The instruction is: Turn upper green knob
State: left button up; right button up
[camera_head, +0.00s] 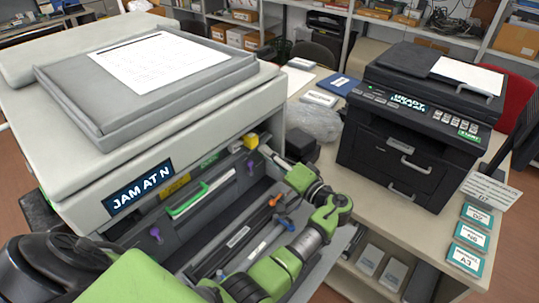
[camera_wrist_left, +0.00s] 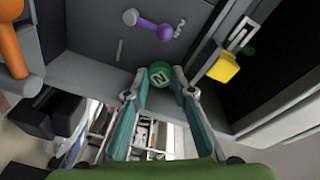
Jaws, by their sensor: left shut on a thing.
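In the left wrist view a round green knob (camera_wrist_left: 159,74) marked with a letter like N sits low on the dark grey panel. My left gripper (camera_wrist_left: 158,89) has its two fingertips on either side of the knob and is shut on it. In the head view my left gripper (camera_head: 283,163) reaches the right end of the printer's open front, and the knob is hidden there. My right gripper is not in view.
A purple knob (camera_wrist_left: 147,25), a yellow block (camera_wrist_left: 224,68) and an orange handle (camera_wrist_left: 11,40) are near the gripper. The large printer (camera_head: 75,195) reads "JAM AT N". A green-handled bar (camera_head: 200,193) crosses its opening. A black printer (camera_head: 405,140) stands at right.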

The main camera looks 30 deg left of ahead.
pick_arm(q)
jog(key=shift+r+m, duration=0.1)
jog(key=shift+m, duration=0.3)
jog(key=shift+r+m+g+h+p, duration=0.1)
jog(key=shift+m+g+h+p, duration=0.3)
jog(key=shift+m, duration=0.95)
jog(key=shift+r+m+g+p, duration=0.1)
jog(key=shift+m+p, duration=0.55)
jog(key=shift+m, duration=0.7)
jog(key=o, duration=0.8)
jog(key=shift+a, duration=0.1)
jog(key=shift+o, duration=0.2)
jog(key=shift+w+f, duration=0.1)
